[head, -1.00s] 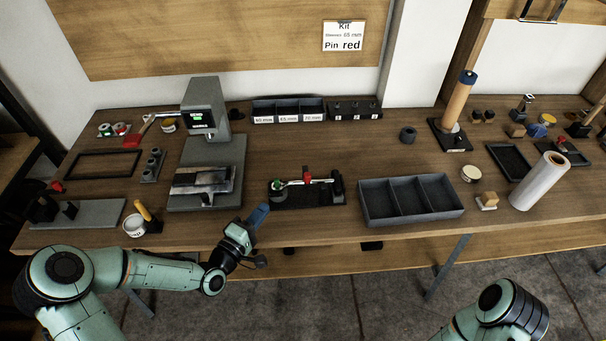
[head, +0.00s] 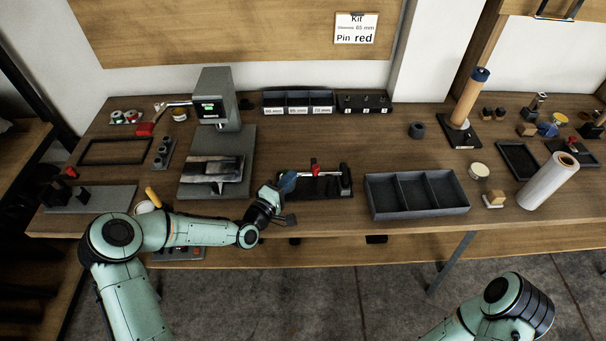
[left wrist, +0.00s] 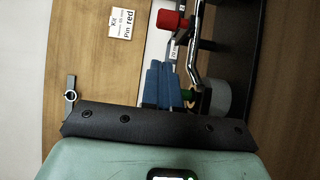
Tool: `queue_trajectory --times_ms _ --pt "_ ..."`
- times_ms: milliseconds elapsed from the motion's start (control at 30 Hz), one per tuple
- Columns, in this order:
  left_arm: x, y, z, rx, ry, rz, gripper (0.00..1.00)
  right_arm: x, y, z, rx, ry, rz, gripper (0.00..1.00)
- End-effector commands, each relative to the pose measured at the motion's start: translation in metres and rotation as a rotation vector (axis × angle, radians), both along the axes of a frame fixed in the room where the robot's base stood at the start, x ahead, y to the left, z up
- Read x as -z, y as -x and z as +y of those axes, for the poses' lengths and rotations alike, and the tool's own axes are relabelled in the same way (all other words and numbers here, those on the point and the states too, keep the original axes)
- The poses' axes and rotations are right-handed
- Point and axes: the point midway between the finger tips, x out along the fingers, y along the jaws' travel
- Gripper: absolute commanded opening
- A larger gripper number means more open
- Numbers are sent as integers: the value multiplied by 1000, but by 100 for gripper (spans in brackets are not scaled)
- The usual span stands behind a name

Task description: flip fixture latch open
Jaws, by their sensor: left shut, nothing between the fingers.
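The dark fixture (head: 318,189) lies near the front of the bench, left of the divided tray. A silver bar (head: 318,174) runs along its top, with a red knob (head: 315,166) near the middle. My left gripper (head: 287,182) is at the fixture's left end and hides part of it. In the left wrist view, the blue fingers (left wrist: 163,85) are shut and empty beside the silver bar (left wrist: 195,50). The red knob (left wrist: 172,20) is beyond the fingertips, and a grey round part (left wrist: 217,98) is to their right. Contact is unclear. My right gripper is out of view.
A grey press (head: 218,150) stands to the left of the fixture. A three-part tray (head: 417,209) stands close on its right. Labelled bins (head: 298,102) are at the back. The bench is clear behind the fixture.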

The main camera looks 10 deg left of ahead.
Motion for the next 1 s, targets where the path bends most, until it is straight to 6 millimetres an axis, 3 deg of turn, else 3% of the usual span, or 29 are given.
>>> queue_trajectory --times_ms 100,300,1000 --pt "-2 -11 -18 4 2 0 0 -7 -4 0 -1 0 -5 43" --pt "-1 -19 -34 2 0 0 0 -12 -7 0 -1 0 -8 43" --pt "1 -22 -39 -3 -1 1 0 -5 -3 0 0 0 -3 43"
